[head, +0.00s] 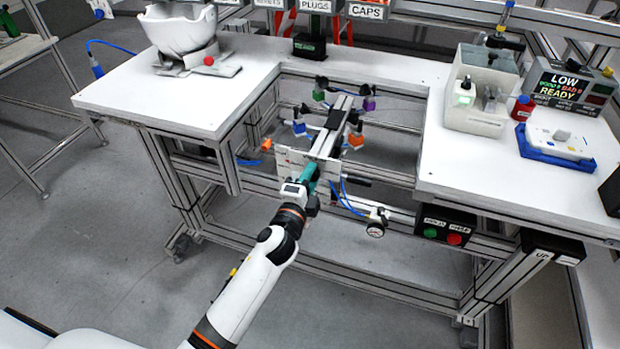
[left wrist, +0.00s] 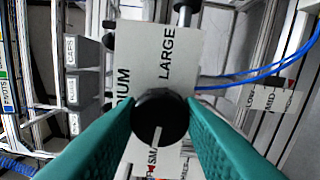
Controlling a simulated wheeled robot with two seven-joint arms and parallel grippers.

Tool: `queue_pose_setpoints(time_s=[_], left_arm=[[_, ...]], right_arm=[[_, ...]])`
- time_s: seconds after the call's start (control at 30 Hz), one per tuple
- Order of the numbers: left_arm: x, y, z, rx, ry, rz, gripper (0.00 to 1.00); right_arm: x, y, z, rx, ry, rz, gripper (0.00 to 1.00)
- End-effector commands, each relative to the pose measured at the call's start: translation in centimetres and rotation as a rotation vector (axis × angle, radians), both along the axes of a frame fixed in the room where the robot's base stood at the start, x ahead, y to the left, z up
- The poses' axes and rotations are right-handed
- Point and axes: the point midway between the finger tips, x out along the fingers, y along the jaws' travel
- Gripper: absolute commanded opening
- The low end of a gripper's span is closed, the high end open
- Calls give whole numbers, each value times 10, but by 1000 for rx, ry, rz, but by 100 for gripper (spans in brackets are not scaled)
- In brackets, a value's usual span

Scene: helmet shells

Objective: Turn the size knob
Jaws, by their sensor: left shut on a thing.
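The size knob (left wrist: 160,110) is a round black knob with a white line on its face, in the middle of the left wrist view. Its line points down toward a partly hidden label that seems to read SMALL. The white label plate (left wrist: 153,55) behind it shows LARGE and part of MEDIUM. My left gripper (left wrist: 160,122) has a teal finger on each side of the knob, shut on it. In the head view my left gripper (head: 305,182) is at the front of the jig under the bench gap; the knob is hidden there. My right gripper is not in view.
A second plate (left wrist: 275,97) with LOW and MID labels shows right. A white helmet shell (head: 180,32) sits on the left bench; green and red buttons (head: 443,233) are at the bench front.

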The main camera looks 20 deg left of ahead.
Motion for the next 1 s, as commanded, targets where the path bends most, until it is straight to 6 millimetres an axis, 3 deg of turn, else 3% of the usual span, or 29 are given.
queue_pose_setpoints(time_s=[0.33, 0.37, 0.5, 0.8, 1.0], left_arm=[[0, 0, -2, -2, 3, 1, 11], [0, 0, -2, -2, 3, 1, 37], [0, 0, -1, -1, 3, 1, 55], [-3, 0, -1, -1, 1, 0, 55], [-30, 1, -2, -1, 3, 0, 55]], right_arm=[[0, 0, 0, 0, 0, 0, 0], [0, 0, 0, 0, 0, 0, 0], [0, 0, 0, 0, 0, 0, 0], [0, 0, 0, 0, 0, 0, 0], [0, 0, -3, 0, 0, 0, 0]])
